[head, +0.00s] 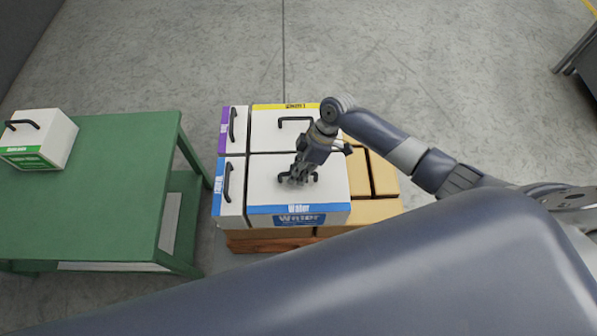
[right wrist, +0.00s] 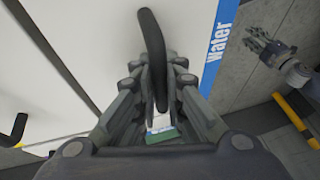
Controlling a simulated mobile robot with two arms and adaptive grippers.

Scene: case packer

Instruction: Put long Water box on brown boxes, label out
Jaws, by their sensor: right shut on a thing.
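The long Water box (head: 262,195) is white with a blue label strip and a blue Water panel on its near side, facing me. It sits upright over the near left part of the brown boxes (head: 375,208); whether it rests fully on them I cannot tell. My right gripper (head: 298,178) is shut on the black handle on its top. In the right wrist view the handle (right wrist: 152,50) stands between the fingers (right wrist: 155,90). Another gripper, which looks like my left (right wrist: 258,42), shows small at the right wrist view's right; its finger opening is unclear.
A small Water box (head: 232,190) stands close at the left, with a purple-labelled box (head: 236,130) behind it. A yellow-labelled box (head: 275,128) adjoins the far side. A green table (head: 110,190) at left carries a green-labelled box (head: 45,135). Brown tops at right are bare.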

